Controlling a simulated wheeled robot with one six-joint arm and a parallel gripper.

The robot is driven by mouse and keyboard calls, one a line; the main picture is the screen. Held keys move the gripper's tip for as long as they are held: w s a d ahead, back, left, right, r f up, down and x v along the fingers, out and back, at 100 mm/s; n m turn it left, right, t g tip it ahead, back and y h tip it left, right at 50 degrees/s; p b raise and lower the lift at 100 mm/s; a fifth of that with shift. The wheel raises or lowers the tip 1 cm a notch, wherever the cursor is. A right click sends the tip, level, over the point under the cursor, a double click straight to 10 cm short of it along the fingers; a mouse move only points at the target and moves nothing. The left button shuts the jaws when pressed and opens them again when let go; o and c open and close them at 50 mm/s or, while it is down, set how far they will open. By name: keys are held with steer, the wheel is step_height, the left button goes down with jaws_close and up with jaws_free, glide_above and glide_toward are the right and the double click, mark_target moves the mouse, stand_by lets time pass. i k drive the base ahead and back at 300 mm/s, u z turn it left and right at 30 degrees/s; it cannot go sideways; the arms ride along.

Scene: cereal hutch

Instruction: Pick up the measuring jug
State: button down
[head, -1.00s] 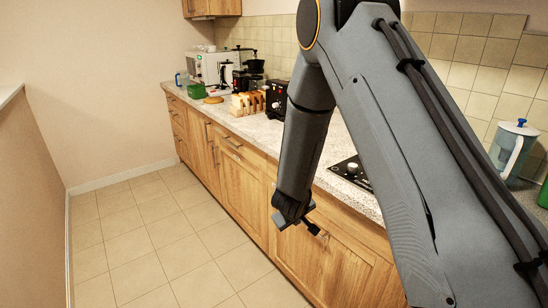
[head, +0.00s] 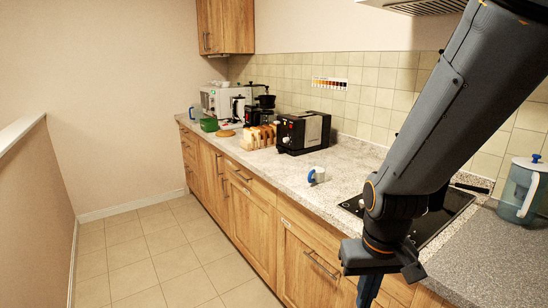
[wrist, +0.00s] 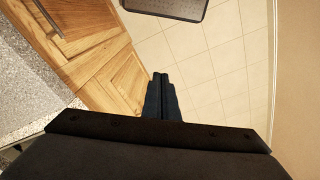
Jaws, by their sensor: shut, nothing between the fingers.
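No vessel in view shows a clear measuring scale, so I cannot tell for certain which is the measuring jug. A larger translucent blue-grey jug with a lid and pale handle (head: 520,190) stands at the right edge. A small bluish vessel (head: 195,113) is at the counter's far end. My gripper (head: 368,292) points down beside the counter's front edge, apart from all of these. In the wrist view its fingers (wrist: 160,78) are together and empty above the floor.
The counter (head: 350,160) holds a black toaster (head: 303,132), a toast rack (head: 262,135), a green tub (head: 209,124) and a white microwave (head: 220,100). A black hob (head: 445,222) lies beneath my arm. The tiled floor (head: 150,250) at left is clear.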

mark_target(317, 169)
steer(key=k, duration=0.6)
steer(key=u, duration=0.6)
steer(key=i, duration=1.65)
steer(key=z, duration=0.1)
